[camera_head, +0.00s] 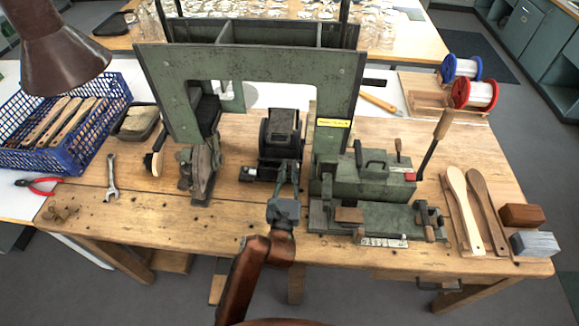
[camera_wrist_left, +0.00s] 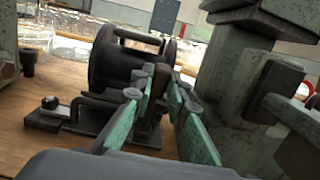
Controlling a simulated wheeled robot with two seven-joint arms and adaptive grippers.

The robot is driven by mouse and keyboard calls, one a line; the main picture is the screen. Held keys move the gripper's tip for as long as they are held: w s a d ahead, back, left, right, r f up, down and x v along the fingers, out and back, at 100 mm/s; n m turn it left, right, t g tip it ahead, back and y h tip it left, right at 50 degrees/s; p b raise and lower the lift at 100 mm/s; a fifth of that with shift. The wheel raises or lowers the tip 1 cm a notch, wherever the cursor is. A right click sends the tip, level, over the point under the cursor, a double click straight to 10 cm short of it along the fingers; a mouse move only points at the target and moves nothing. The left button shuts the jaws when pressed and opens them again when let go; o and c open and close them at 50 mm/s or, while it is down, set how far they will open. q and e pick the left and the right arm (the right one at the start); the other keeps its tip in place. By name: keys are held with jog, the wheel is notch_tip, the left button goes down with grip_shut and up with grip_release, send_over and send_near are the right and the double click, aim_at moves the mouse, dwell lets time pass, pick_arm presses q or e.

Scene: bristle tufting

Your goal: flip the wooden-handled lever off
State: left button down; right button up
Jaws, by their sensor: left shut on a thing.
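My left gripper (camera_head: 288,172) reaches in from the bottom middle of the head view, in front of the black motor (camera_head: 280,135). In the left wrist view its green fingers (camera_wrist_left: 158,98) close on a short, dark brown upright handle, which I take to be the wooden-handled lever (camera_wrist_left: 160,77). The handle stands about upright beside the black motor drum. The fingers hide its lower part, and in the head view it is hidden by the gripper. My right gripper is not in view.
A green machine frame (camera_head: 250,58) stands behind. To the right is a green machine block (camera_head: 370,180) with a tall wood-gripped rod (camera_head: 443,124). Wooden paddles (camera_head: 465,205) lie further right. A wrench (camera_head: 112,178) and blue basket (camera_head: 70,120) are on the left. The front table edge is clear.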

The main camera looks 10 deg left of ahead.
pick_arm(q)
jog(key=c, duration=1.9)
grip_release()
jog(key=s, duration=0.8)
jog(key=s+f, duration=0.1)
jog(key=s, duration=0.3)
jog(key=shift+f, duration=0.1)
